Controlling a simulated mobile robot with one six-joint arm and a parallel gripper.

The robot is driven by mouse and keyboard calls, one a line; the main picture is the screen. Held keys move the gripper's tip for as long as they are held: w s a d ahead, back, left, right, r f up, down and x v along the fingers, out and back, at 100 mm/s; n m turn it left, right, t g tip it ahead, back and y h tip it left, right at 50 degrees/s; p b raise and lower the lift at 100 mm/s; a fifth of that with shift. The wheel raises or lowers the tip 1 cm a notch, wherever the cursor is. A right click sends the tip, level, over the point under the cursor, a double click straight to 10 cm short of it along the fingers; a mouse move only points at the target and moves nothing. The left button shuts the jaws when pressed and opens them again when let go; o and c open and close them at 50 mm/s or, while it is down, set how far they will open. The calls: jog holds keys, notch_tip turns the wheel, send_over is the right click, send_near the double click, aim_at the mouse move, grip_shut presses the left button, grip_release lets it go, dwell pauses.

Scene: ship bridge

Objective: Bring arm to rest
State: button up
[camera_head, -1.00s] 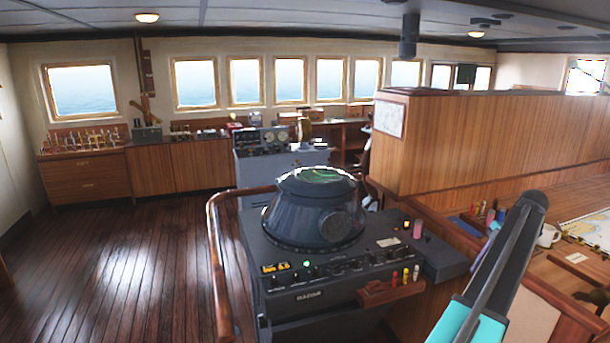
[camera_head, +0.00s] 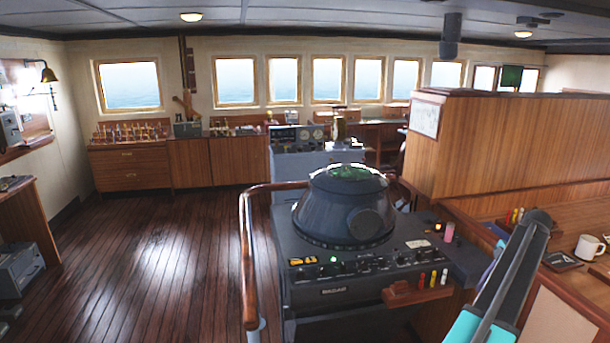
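My arm shows at the lower right in the head view, as a dark link with a teal part, in front of the wooden desk. It slants up and to the right from the bottom edge. No gripper fingers can be made out, so I cannot see whether my gripper holds anything.
The radar console (camera_head: 345,255) stands close ahead with a curved wooden handrail (camera_head: 246,250) on its left. A wooden partition (camera_head: 520,140) and a chart desk with a white mug (camera_head: 589,247) are at right. The wooden floor (camera_head: 150,260) at left is clear. A grey box (camera_head: 20,270) stands far left.

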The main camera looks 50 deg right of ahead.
jog(key=w+a+f+m+g+y+b, duration=0.1)
jog(key=w+a+f, duration=0.6)
jog(key=w+f, duration=0.45)
jog(key=w+a+f+m+g+y+b, duration=0.1)
jog(key=w+a+f+b, duration=0.1)
jog(key=w+a+f, duration=0.9)
jog(key=w+a+f+m+g+b, duration=0.1)
jog(key=w+a+f+g+b, duration=0.15)
jog(key=w+a+f, duration=1.15)
jog(key=w+a+f+g+h+b, duration=0.1)
jog(key=a+f, duration=0.3)
jog(key=a, duration=0.5)
jog(key=a+f+m+g+b, duration=0.1)
jog(key=a+f, duration=0.4)
jog(key=a, duration=0.4)
jog(key=w+a+f+g+h+b, duration=0.1)
jog(key=a+f, duration=0.3)
jog(key=a, duration=0.4)
jog(key=s+a+f+g+h+b, duration=0.1)
jog(key=s+a+f+b, duration=0.1)
jog(key=s+a+f, duration=0.2)
jog(key=s+a+f+m+h+b, duration=0.1)
jog(key=s+a+f, duration=0.4)
jog(key=s+a, duration=0.5)
jog(key=a+b, duration=0.1)
jog(key=a, duration=0.3)
jog(key=shift+a+f+m+g+h, duration=0.3)
jog(key=shift+g+h, duration=0.05)
jog(key=shift+h, duration=0.05)
